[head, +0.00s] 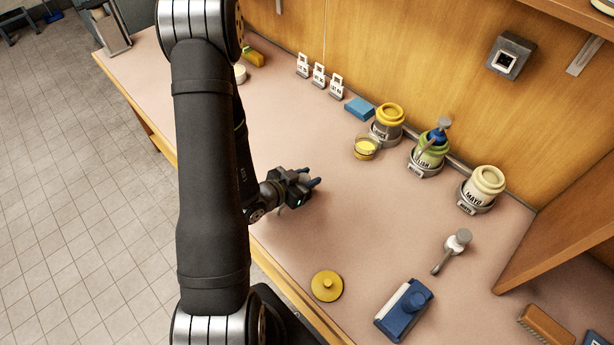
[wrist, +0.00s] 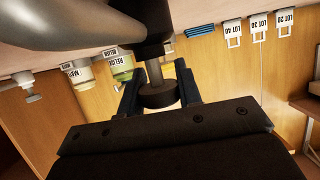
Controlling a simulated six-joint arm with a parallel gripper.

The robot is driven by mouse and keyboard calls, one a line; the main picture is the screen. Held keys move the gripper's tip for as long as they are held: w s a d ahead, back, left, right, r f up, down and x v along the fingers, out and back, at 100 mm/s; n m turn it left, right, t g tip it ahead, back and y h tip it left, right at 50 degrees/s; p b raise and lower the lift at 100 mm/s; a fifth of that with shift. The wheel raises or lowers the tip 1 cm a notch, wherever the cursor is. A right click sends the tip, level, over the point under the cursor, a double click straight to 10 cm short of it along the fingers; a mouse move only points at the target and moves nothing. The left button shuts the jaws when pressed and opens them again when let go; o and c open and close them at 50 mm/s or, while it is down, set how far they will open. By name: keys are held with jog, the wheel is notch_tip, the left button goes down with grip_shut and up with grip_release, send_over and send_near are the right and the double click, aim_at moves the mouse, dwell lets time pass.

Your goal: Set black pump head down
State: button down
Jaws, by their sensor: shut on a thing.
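My gripper (head: 310,184) is low over the front part of the pink counter (head: 330,220), left of the jars. In the wrist view, which is upside down, my gripper (wrist: 158,88) is shut on the black pump head (wrist: 158,98), with its round dark end between the two fingers. A grey stem and a wider black part extend from it toward the counter. A large grey curved shape (wrist: 60,25) fills the upper left; I cannot tell if it belongs to the pump. In the head view the pump head is mostly hidden, and its contact with the counter is unclear.
A blue pump (head: 438,134) sits in the relish jar. Counter around my gripper is clear.

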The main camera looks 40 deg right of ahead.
jog(key=c, duration=1)
grip_release()
jog(key=shift+r, duration=0.1)
jog(key=shift+a+r, duration=0.15)
jog(key=shift+a, duration=0.1)
jog(key=v, duration=1.1)
jog(key=shift+a, duration=0.25)
jog(key=shift+d, duration=0.1)
